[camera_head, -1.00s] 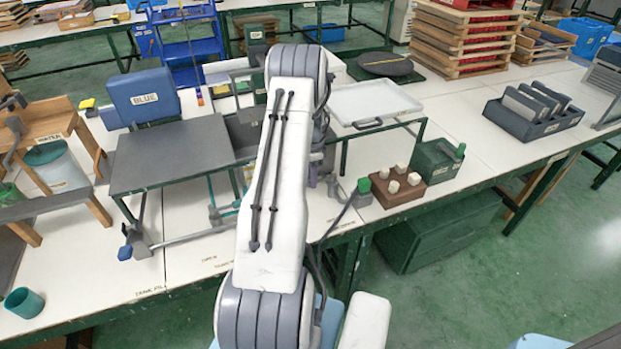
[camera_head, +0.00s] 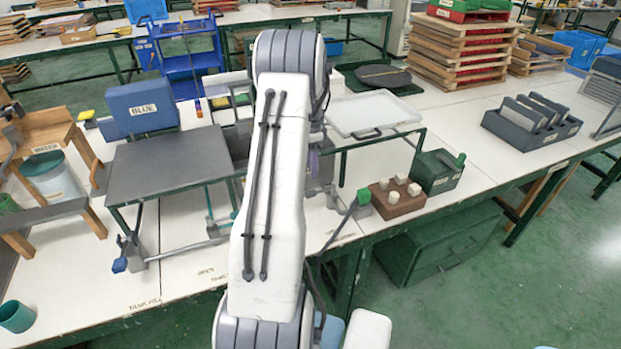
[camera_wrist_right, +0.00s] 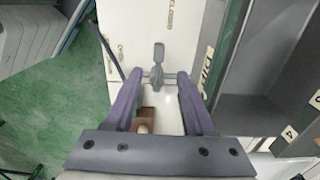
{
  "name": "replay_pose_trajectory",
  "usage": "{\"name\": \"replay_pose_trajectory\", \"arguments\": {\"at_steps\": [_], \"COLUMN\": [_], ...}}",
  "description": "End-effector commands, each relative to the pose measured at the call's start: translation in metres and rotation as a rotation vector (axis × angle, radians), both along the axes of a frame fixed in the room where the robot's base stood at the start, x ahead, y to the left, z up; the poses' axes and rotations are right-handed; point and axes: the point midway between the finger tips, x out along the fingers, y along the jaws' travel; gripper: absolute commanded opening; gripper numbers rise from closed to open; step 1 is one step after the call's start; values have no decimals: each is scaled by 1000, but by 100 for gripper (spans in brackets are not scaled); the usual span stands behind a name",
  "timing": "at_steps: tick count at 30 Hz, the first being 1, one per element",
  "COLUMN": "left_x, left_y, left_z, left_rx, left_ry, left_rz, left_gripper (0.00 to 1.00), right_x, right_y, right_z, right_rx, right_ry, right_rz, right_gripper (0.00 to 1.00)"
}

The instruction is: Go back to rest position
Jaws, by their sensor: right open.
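My right arm rises through the middle of the head view and hides most of its gripper; a purple piece of the right gripper (camera_head: 315,170) shows just right of the arm. In the right wrist view, the right gripper (camera_wrist_right: 157,88) has its two purple fingers apart. A small grey lever (camera_wrist_right: 158,62) shows between and beyond the fingertips; I cannot tell whether they touch it. A brown block (camera_wrist_right: 147,115) shows lower down between the fingers. My left gripper is in neither view.
A dark-topped stand (camera_head: 170,165) and a blue box (camera_head: 142,105) are left of the arm. A white tray (camera_head: 372,112), a brown block with white pegs (camera_head: 398,205) and a green box (camera_head: 437,178) are right. A dark slotted rack (camera_head: 530,132) stands farther right, beyond bare white tabletop (camera_head: 470,110).

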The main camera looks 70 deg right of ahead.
Motion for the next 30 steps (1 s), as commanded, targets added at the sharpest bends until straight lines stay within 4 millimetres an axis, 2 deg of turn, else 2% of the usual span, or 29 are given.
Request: {"name": "replay_pose_trajectory", "arguments": {"at_steps": [6, 23, 26, 29, 30], "left_x": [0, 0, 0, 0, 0], "left_y": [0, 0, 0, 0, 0], "left_z": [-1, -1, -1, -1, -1], "left_rx": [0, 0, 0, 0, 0], "left_ry": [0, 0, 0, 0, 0], "left_rz": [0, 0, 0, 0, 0], "left_gripper": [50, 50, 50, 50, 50], "right_x": [0, 2, 19, 60, 82], "right_y": [0, 1, 10, 35, 51], "right_z": [11, 11, 15, 26, 32], "right_rx": [0, 0, -1, -3, -4], "right_ry": [0, 0, -2, -5, -9], "right_rz": [0, 5, 59, 195, 272], "right_gripper": [55, 55, 55, 55, 55]}}
